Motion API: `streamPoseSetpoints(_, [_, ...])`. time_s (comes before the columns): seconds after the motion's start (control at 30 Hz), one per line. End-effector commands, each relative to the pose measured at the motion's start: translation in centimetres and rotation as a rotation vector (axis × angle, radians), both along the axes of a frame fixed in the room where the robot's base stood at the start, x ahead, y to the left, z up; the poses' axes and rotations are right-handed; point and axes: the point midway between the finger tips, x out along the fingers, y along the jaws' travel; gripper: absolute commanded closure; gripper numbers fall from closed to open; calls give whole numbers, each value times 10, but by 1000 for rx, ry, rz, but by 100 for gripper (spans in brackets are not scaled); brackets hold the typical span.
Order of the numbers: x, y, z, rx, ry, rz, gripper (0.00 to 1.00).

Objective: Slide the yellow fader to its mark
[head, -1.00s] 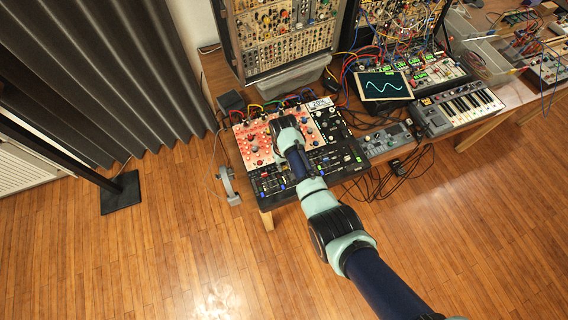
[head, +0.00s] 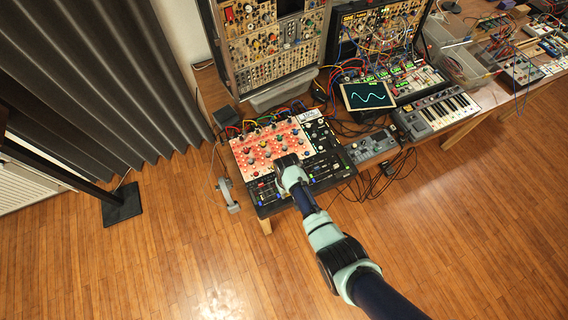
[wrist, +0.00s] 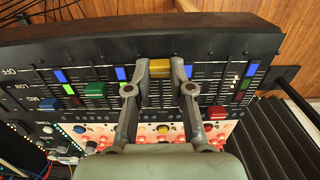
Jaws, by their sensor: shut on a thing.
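The yellow fader (wrist: 160,67) is at the top centre of the wrist view, on the black fader panel (wrist: 218,47), close to the panel's edge. My gripper (wrist: 159,72) is shut on the fader's cap, one finger on each side. Small blue marks show on the panel, including one left of the gripper (wrist: 121,73) and one just right of it (wrist: 187,72). I cannot tell which mark belongs to the yellow fader. In the head view my gripper (head: 287,165) is over the fader panel (head: 325,167); its fingertips and the yellow fader are hidden there.
A blue fader (wrist: 48,103), a green fader (wrist: 95,89) and a red fader (wrist: 215,112) stand near the gripper. The salmon knob panel (head: 265,147) with patch cables lies behind. A grey clamp (head: 229,194) sits at the table's left edge.

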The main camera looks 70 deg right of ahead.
Motion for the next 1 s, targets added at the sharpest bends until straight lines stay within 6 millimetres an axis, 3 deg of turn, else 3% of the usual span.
streamPoseSetpoints(0.2, [0, 0, 0, 3, 3, 0, 100])
streamPoseSetpoints(0.23, [0, 0, 0, 3, 3, 0, 74])
streamPoseSetpoints(0.37, [0, 0, 0, 2, 2, 0, 52])
streamPoseSetpoints(0.73, [1, -1, 7, 0, 0, 0, 52])
streamPoseSetpoints(0.87, [1, -1, 31, -3, -3, 0, 52])
streamPoseSetpoints(1.0, [1, -1, 67, -3, -3, 0, 52])
